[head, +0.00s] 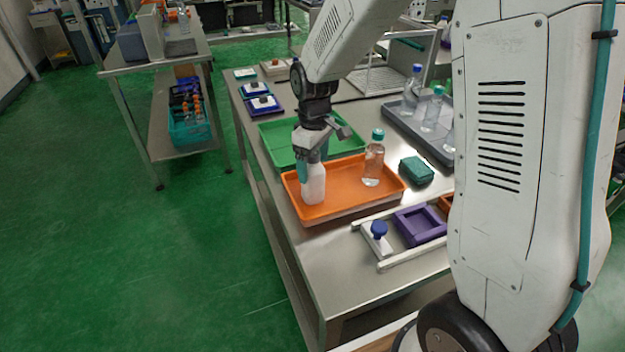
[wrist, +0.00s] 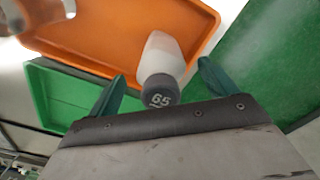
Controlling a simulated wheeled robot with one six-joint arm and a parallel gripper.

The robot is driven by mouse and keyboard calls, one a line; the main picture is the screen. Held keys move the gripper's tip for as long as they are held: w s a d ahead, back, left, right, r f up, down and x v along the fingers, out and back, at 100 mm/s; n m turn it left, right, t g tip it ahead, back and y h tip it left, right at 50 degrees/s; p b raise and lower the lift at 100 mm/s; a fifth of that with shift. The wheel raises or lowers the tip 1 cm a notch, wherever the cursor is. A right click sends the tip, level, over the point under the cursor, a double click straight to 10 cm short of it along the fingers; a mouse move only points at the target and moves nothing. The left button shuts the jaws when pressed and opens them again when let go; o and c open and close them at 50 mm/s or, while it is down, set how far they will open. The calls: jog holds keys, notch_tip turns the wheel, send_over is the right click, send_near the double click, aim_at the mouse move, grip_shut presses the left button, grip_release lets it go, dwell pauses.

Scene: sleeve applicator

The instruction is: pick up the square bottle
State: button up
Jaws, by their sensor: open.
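A white, translucent bottle (head: 314,185) stands upright in the orange tray (head: 345,172), near its left end. Its grey cap marked "65" shows in the wrist view, with the white body (wrist: 163,60) beyond it. I cannot tell clearly whether its body is square. My gripper (head: 313,162) is over this bottle, pointing down, with its teal fingers open. In the wrist view one finger is on each side of the cap, with gaps visible. A clear bottle with a teal cap (head: 373,164) stands in the same tray, to the right.
A green tray (head: 275,137) lies behind the orange one. A grey tray (head: 398,119) with several clear bottles is at the back right. A teal box (head: 416,170) and a purple square frame fixture (head: 420,226) sit to the right. The near table corner is bare.

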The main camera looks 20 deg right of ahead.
jog(key=shift+f, duration=0.45)
jog(key=shift+r, duration=0.1)
jog(key=c, duration=1.7)
